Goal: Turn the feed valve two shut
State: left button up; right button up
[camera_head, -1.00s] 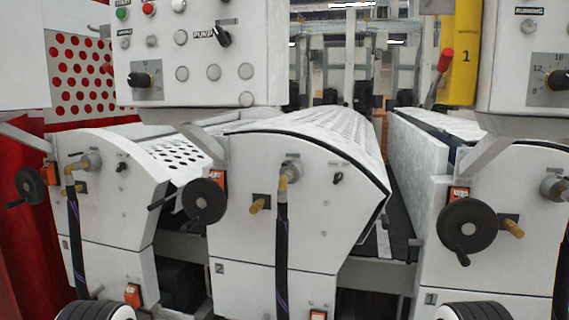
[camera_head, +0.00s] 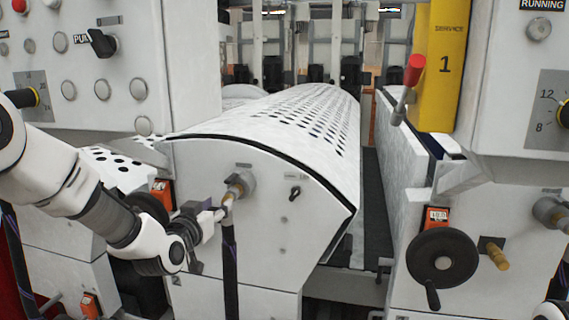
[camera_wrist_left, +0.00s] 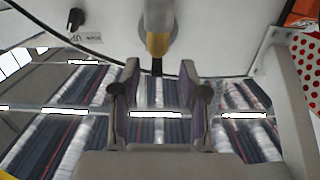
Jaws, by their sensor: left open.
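The feed valve on unit two (camera_head: 240,187) is a grey round fitting on the white curved end panel, above a black hose (camera_head: 230,262). A yellow-brass piece points down from it. In the left wrist view this yellow piece (camera_wrist_left: 158,44) shows at the top centre, just beyond my fingertips. My left gripper (camera_head: 220,212) is at the lower left of the fitting, close to it. In the wrist view the left gripper (camera_wrist_left: 160,90) has its jaws apart with nothing seen between them. Whether a finger touches the valve I cannot tell. My right gripper is not in view.
A black handwheel (camera_head: 442,257) and a brass handle (camera_head: 495,254) are on unit one at right. Unit two's handwheel (camera_head: 147,210) is partly behind my left arm. A small black switch (camera_head: 295,193) sits right of the valve. An orange counter (camera_head: 162,193) is at its left.

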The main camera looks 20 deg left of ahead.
aim_at(233, 176)
pick_arm(q)
jog(key=shift+t, duration=0.4)
jog(key=w+r, duration=0.2)
jog(key=r, duration=0.1)
jog(key=shift+w+d+r, duration=0.2)
jog(key=shift+w+d, duration=0.15)
jog(key=shift+d, duration=0.05)
jog(key=w+p, duration=0.1)
jog(key=p, duration=0.1)
jog(key=w+a+p, duration=0.1)
jog(key=shift+w+r, duration=0.35)
jog(key=shift+r, duration=0.05)
jog(key=w, duration=0.2)
jog(key=w+f+p, duration=0.1)
jog(key=w, duration=0.1)
jog(key=shift+d, duration=0.1)
jog(key=shift+f, duration=0.1)
jog(key=shift+s, duration=0.3)
jog(key=c, duration=0.3)
jog(key=shift+s+r, duration=0.1)
jog(key=shift+r, duration=0.1)
grip_shut()
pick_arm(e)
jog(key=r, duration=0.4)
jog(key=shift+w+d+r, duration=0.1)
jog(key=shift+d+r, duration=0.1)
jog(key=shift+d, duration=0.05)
